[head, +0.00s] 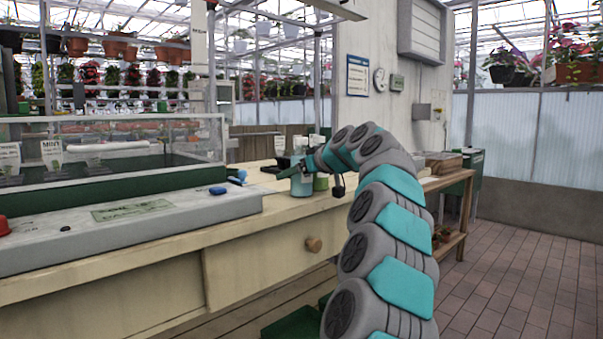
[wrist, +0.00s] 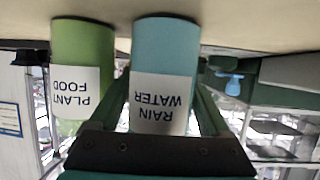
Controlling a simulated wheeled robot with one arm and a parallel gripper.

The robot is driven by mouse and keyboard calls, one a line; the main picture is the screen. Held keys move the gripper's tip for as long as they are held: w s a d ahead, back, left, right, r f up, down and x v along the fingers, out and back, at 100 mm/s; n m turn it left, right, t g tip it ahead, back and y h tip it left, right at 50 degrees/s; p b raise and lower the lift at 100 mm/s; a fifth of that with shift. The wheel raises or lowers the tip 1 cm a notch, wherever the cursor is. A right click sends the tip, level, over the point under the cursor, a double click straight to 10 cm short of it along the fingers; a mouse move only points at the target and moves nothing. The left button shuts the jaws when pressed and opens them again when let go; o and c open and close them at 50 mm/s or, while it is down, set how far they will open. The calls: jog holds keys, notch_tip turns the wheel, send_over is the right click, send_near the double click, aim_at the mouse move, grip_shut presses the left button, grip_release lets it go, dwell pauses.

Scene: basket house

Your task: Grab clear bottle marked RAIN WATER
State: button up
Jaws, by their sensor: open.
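The bottle marked RAIN WATER (wrist: 164,48) shows upside down in the wrist view. It looks pale blue, with a white label, and stands on the wooden bench top. In the head view it is a small pale blue shape (head: 301,187) at the bench, partly behind my gripper (head: 290,170). In the wrist view my gripper (wrist: 162,95) is open, with one finger on each side of the bottle. I cannot tell whether the fingers touch it. A green bottle marked PLANT FOOD (wrist: 82,45) stands close beside it; it also shows in the head view (head: 321,183).
The wooden bench (head: 262,255) has a drawer with a round knob. A glass-sided planter (head: 120,150) and a grey control panel (head: 120,225) stand at the left. A small blue object (head: 218,191) lies on the panel. The brick floor (head: 530,265) at right is clear.

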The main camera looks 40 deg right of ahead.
grip_shut()
dwell(0.7)
